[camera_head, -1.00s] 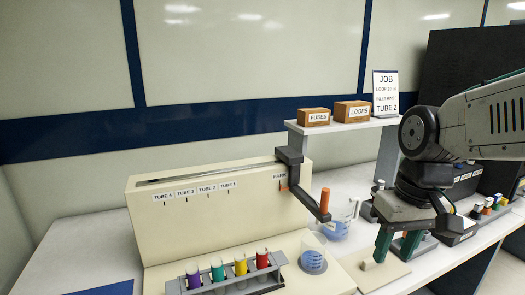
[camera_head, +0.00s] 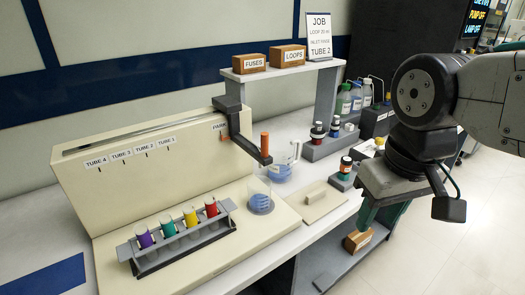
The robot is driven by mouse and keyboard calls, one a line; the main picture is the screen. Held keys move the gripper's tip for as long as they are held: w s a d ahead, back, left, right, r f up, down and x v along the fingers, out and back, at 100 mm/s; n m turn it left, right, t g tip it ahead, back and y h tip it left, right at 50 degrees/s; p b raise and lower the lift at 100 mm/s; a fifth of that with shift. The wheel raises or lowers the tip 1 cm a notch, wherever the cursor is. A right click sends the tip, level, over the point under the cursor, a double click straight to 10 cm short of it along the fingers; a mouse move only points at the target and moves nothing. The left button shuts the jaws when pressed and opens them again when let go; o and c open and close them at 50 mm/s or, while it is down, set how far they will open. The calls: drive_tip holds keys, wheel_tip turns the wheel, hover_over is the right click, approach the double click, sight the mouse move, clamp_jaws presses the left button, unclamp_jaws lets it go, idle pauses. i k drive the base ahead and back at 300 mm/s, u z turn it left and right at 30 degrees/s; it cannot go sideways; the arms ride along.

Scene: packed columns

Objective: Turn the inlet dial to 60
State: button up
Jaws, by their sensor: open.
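I cannot make out an inlet dial in this view. A cream machine (camera_head: 85,190) stands on the counter with marks for tubes 1 to 4 and a park label. A dark crank arm (camera_head: 238,125) with an orange handle (camera_head: 265,143) reaches from its right end near the park label. A job card (camera_head: 319,36) on the shelf reads "tube 2", with smaller lines about loop and inlet. My gripper (camera_head: 380,215) points down at the right, with green fingers, open and empty. It appears at the counter's front edge, apart from the machine.
A beaker (camera_head: 260,197) and a jug (camera_head: 281,168) hold blue liquid. Boxes marked fuses (camera_head: 250,64) and loops (camera_head: 288,56) sit on the shelf (camera_head: 275,72). Bottles (camera_head: 357,95) stand behind. Floor (camera_head: 470,235) is clear at right.

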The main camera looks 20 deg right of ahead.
sight(379, 142)
drive_tip(key=z, duration=0.95)
